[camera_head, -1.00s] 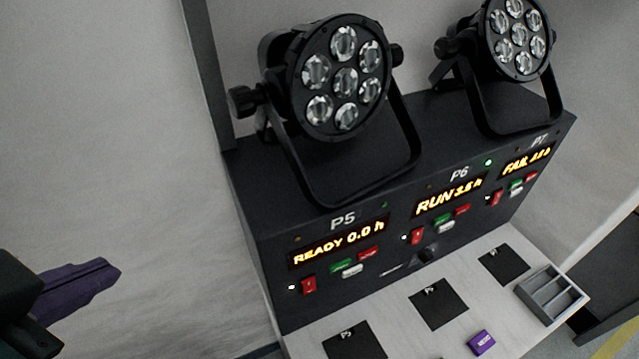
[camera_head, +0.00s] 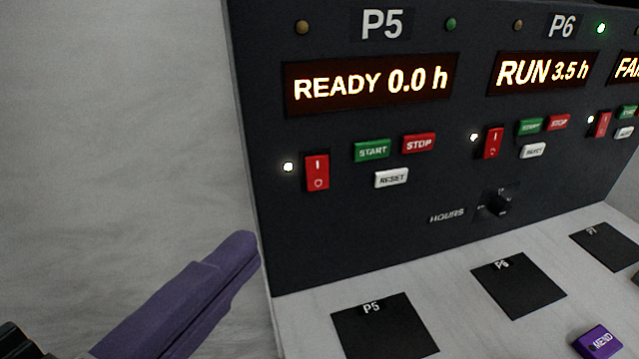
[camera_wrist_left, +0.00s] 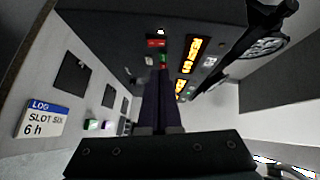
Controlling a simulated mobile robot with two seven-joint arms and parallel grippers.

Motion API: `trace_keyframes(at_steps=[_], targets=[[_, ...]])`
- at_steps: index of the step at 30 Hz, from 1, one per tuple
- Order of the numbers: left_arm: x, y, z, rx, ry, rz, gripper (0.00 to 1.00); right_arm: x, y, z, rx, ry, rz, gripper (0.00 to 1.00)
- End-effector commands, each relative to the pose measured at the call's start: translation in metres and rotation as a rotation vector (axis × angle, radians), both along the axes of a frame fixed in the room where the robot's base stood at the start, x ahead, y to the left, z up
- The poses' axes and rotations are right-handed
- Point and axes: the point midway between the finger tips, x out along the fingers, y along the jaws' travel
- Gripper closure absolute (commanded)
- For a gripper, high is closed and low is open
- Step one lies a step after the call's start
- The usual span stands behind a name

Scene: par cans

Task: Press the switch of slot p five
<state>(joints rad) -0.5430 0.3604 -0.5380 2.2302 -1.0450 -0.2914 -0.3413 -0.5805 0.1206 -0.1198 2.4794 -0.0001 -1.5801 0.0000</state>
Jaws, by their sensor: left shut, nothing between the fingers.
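Slot P5's red rocker switch (camera_head: 317,172) is on the dark panel (camera_head: 262,120), with a lit white lamp to its left. The P5 display (camera_head: 368,85) reads READY 0.0 h. Below it are a green START button (camera_head: 372,150), a red STOP button (camera_head: 418,144) and a white RESET button (camera_head: 391,178). My left gripper (camera_head: 245,250) is shut and empty, below and left of the switch, apart from it. In the left wrist view the shut fingers (camera_wrist_left: 160,82) point toward the panel. My right gripper is not in view.
P6's display (camera_head: 543,72) reads RUN 3.5 h, with its own red switch (camera_head: 493,142) beside it. An HOURS knob (camera_head: 499,205) sticks out below. A light shelf with dark pads (camera_head: 385,330) and a purple block (camera_head: 598,342) lies in front. A LOG card (camera_wrist_left: 42,117) shows in the wrist view.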

Motion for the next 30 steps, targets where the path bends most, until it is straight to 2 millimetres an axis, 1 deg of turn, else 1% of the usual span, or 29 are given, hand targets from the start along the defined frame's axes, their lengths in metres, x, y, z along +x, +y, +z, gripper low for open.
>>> trace_keyframes(at_steps=[1,5,9,20,23,26,30], targets=[[-0.003,-0.006,-0.019,0.018,-0.018,-0.030,1.00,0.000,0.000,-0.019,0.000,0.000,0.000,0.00],[-0.009,-0.016,-0.028,0.048,-0.050,-0.083,1.00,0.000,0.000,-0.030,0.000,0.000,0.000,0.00],[-0.011,-0.020,-0.029,0.058,-0.061,-0.102,1.00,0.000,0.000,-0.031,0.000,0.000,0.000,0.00],[-0.009,-0.021,-0.027,0.057,-0.060,-0.101,1.00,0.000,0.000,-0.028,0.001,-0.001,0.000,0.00],[-0.002,-0.024,-0.027,0.057,-0.062,-0.100,1.00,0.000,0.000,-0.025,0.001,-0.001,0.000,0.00],[0.010,-0.030,-0.026,0.057,-0.063,-0.100,1.00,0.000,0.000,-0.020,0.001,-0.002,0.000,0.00],[0.034,-0.042,-0.028,0.058,-0.065,-0.100,1.00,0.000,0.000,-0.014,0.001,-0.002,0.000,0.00]])
